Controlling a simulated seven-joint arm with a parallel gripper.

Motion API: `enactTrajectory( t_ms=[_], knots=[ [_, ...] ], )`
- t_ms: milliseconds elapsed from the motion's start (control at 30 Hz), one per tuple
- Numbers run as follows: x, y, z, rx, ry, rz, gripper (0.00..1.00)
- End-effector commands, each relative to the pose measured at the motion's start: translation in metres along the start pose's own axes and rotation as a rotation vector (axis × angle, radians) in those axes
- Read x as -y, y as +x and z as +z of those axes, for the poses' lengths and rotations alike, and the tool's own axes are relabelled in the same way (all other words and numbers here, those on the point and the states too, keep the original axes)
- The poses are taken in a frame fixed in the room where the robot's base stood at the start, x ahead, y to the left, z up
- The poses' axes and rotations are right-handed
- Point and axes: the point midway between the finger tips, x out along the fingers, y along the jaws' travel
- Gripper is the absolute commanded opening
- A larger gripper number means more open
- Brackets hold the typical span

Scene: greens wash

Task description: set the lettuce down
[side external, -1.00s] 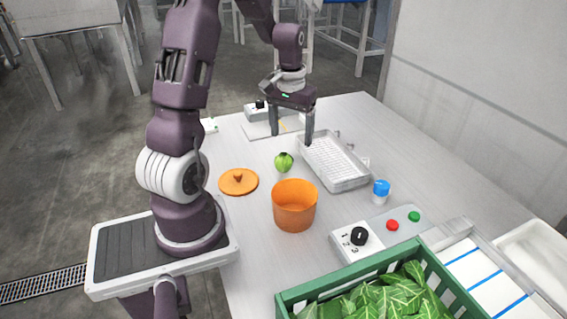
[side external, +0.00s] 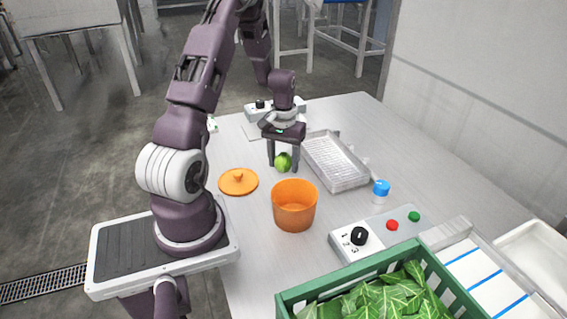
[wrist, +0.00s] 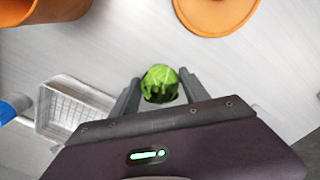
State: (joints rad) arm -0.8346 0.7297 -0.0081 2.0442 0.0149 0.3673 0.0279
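My gripper (side external: 283,169) points down with one finger on each side of the lettuce. The underside of the lettuce is hidden in the wrist view.
The orange pot (side external: 294,209) stands open in front of the lettuce, its orange lid (side external: 238,182) flat to the left. The wire tray (side external: 338,165) is close on the right.

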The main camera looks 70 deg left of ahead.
Motion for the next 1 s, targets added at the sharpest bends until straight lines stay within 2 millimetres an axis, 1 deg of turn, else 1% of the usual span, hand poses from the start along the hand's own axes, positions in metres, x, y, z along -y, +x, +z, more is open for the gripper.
enactTrajectory(
  t_ms=[33,167,200,367,433,467,700,833,933,1000],
  knots=[
    [0.0,0.0,0.0,0.0,0.0,0.0,0.38],
    [0.0,0.0,0.0,0.0,0.0,0.0,0.13],
    [0.0,0.0,0.0,0.0,0.0,0.0,0.05],
    [0.0,-0.001,0.0,0.0,0.0,0.0,0.04],
    [0.0,-0.007,-0.001,-0.002,0.0,0.0,0.04],
    [0.0,-0.012,-0.001,-0.004,0.0,-0.001,0.04],
    [0.0,-0.073,-0.001,-0.006,0.0,0.0,0.04],
    [-0.003,-0.095,0.001,-0.004,0.011,0.0,0.04],
    [-0.016,-0.111,0.012,-0.003,0.075,0.001,0.04],
    [-0.031,-0.122,0.026,-0.003,0.162,0.0,0.04]
  ],
)
